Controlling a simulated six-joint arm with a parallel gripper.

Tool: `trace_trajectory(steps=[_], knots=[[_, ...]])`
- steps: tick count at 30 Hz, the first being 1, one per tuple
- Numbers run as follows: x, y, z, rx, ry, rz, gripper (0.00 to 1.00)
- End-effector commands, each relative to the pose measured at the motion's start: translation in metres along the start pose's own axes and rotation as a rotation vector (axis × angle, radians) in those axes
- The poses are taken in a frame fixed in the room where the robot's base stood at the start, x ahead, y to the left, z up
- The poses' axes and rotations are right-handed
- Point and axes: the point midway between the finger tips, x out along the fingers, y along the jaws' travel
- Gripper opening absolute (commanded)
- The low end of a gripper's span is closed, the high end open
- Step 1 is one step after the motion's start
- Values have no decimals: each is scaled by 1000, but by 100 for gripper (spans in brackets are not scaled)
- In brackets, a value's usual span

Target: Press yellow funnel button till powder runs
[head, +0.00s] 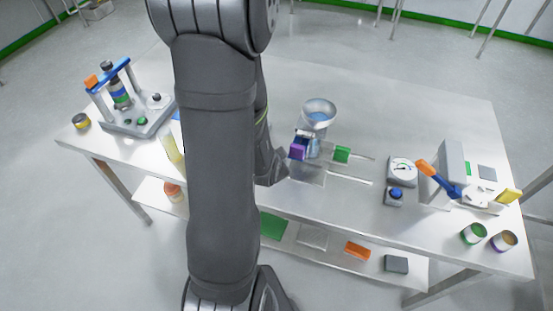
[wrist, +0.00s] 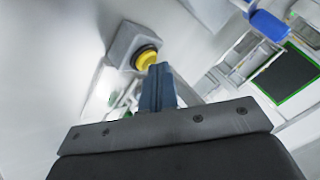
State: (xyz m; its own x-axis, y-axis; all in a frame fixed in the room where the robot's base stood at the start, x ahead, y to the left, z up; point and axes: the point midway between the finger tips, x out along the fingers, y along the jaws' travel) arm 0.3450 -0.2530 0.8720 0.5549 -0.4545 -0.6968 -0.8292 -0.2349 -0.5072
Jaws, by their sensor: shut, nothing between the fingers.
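The yellow button (wrist: 146,58) sits in a dark ring on a grey box (wrist: 128,44) in the wrist view. My gripper (wrist: 159,68) is shut and empty, its fingertips overlapping the lower right edge of the button in that view. I cannot tell whether they touch it. The funnel (head: 318,108) is a grey bowl with pale blue inside, standing mid-table right of my arm. I see no powder running from it.
A dial (head: 402,171) and a blue button (head: 396,193) stand to the right. A rack with a blue bar (head: 117,75) stands at left.

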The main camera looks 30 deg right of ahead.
Motion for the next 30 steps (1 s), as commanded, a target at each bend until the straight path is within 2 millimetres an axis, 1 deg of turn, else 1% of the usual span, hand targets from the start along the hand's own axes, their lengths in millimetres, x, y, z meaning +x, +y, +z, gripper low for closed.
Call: trace_trajectory(steps=[9, 20, 30], knots=[[-11, -8, -8, 0, 1, -1, 0], [-13, -9, -9, 0, 1, -1, 0], [-35, -26, -26, 0, 3, -3, 0]])
